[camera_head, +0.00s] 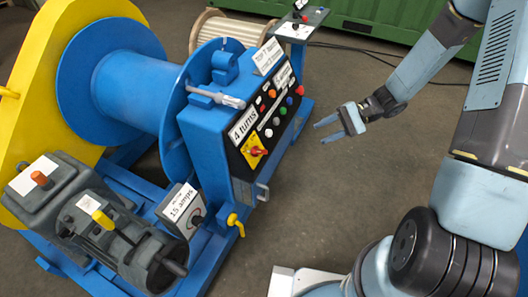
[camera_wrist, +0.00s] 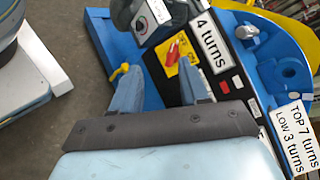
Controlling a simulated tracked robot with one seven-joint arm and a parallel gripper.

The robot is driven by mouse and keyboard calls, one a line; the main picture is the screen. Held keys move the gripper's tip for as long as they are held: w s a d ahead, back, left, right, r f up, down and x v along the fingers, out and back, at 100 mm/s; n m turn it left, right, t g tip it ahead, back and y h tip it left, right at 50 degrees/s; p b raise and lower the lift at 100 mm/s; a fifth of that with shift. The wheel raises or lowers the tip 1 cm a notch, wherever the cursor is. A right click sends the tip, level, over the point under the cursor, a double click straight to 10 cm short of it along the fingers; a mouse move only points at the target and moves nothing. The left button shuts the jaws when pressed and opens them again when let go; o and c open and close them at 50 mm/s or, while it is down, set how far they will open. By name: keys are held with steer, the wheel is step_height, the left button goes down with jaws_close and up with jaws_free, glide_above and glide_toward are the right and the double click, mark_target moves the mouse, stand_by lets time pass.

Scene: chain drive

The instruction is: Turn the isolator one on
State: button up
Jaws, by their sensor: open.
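A red rotary handle (camera_head: 257,152) sits on a yellow plate (camera_head: 249,145) at the lower end of the black control panel, below the "4 turns" label. It looks like an isolator switch, but no isolator name is readable. In the wrist view the red handle (camera_wrist: 174,52) lies slanted on its yellow plate, just beyond the right finger. My gripper (camera_head: 318,134) is open and empty, in the air to the right of the panel, apart from the handle. In the wrist view my gripper (camera_wrist: 150,75) shows both fingers apart, with nothing between them.
The blue console (camera_head: 208,150) carries several coloured buttons. A "15 amps" box with a dark knob (camera_head: 197,221) stands lower left, near a yellow valve handle (camera_head: 236,223). A small switch stand (camera_head: 300,25) is at the back.

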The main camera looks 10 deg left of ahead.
mark_target(263, 152)
steer(key=a+f+m+t+y, duration=0.3)
steer(key=a+f+m+y, duration=0.25)
steer(key=f, duration=0.65)
steer(key=a, duration=0.4)
steer(key=s+a, duration=0.1)
steer(key=a, duration=0.4)
steer(key=s+a, duration=0.1)
steer(key=a, duration=0.3)
steer(key=shift+a+f, duration=0.25)
steer(key=shift+a, duration=0.05)
jaws_close()
